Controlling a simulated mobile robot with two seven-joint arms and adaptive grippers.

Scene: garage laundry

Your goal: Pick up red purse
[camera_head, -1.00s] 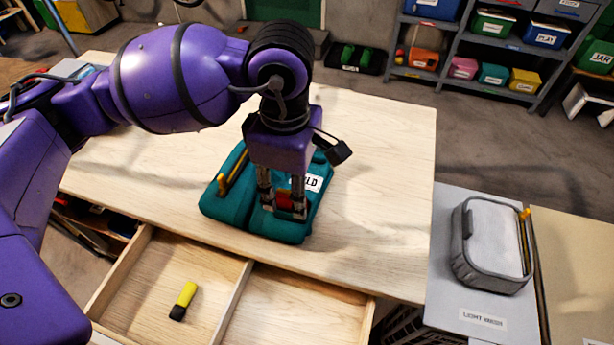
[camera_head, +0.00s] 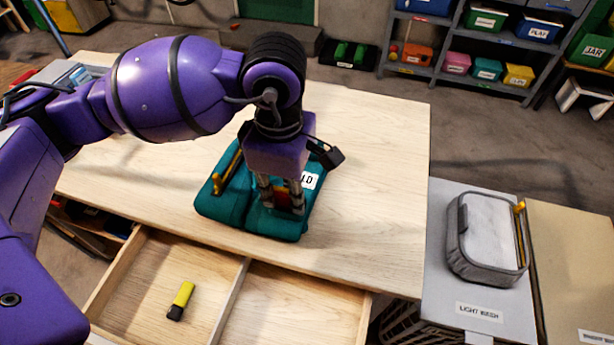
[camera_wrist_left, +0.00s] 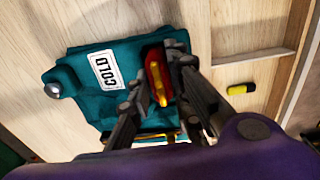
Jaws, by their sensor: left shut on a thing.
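The red purse (camera_wrist_left: 152,76) is a small red thing with a yellow strip. It shows between my left fingers in the left wrist view, and as a small red patch (camera_head: 282,197) in the head view. My left gripper (camera_head: 283,205) points down over the teal folded cloth bag and is shut on the red purse; its fingers also show in the left wrist view (camera_wrist_left: 158,72). The purse is over the teal bag; I cannot tell whether it still touches it. My right gripper is not in view.
The teal bag (camera_head: 238,208) with a "COLD" label lies on the wooden table (camera_head: 370,180). An open drawer in front holds a yellow-black object (camera_head: 181,300). A grey basket (camera_head: 487,237) stands at the right. The table's right side is clear.

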